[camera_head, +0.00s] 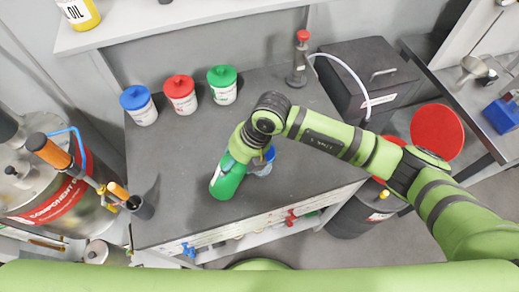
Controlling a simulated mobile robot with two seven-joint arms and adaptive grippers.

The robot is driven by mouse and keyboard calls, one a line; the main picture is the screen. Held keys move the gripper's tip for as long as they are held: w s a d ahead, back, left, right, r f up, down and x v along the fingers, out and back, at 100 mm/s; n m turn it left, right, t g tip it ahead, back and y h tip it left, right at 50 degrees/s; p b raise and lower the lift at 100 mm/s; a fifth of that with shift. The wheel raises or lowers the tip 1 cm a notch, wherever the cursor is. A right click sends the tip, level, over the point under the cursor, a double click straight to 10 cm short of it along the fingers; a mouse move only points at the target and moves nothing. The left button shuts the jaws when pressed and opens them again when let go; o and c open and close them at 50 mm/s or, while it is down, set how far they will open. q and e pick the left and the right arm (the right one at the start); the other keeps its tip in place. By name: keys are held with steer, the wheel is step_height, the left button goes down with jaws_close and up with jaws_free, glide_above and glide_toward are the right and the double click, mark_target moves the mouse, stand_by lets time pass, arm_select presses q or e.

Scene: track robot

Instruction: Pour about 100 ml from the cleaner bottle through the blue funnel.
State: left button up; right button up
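A green bottle (226,181), which I take to be the cleaner bottle, is over the front middle of the grey bench. It looks tilted, its lower-left end showing and its upper end hidden by my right gripper (242,150). That gripper reaches in from the right and appears shut on the bottle; its fingertips are mostly hidden. The blue funnel (268,155) is just right of the gripper, partly covered by it, above a bluish-grey vessel (261,169). I cannot see the bottle's mouth or any liquid. My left gripper is not in view.
Blue-lidded (138,105), red-lidded (180,94) and green-lidded (222,84) jars stand at the back left of the bench (185,220). A red-topped dispenser (299,60) and dark box (372,85) are at the back right. A metal tank (55,195) stands left. The bench's left middle is clear.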

steer(key=shift+w+d+g+y, duration=0.3)
steer(key=shift+d+g+y, duration=0.1)
steer(key=shift+y, duration=0.2)
steer(key=shift+d+r+g+y, duration=0.1)
steer(key=shift+r+g+y, duration=0.3)
steer(key=shift+y, duration=0.1)
steer(key=shift+f+b, duration=0.55)
steer(key=shift+b, duration=0.2)
steer(key=shift+w+f+m+g+y+b, duration=0.1)
steer(key=shift+f+m+g+y+b, duration=0.35)
steer(key=shift+b, duration=0.85)
steer(key=shift+y, duration=0.35)
steer(key=shift+w+d+r+g+y+b, duration=0.15)
steer(key=shift+r+g+y+b, duration=0.4)
steer(key=shift+b, duration=0.4)
steer(key=shift+r, duration=0.1)
steer(key=shift+r+y, duration=0.1)
steer(key=shift+y, duration=0.15)
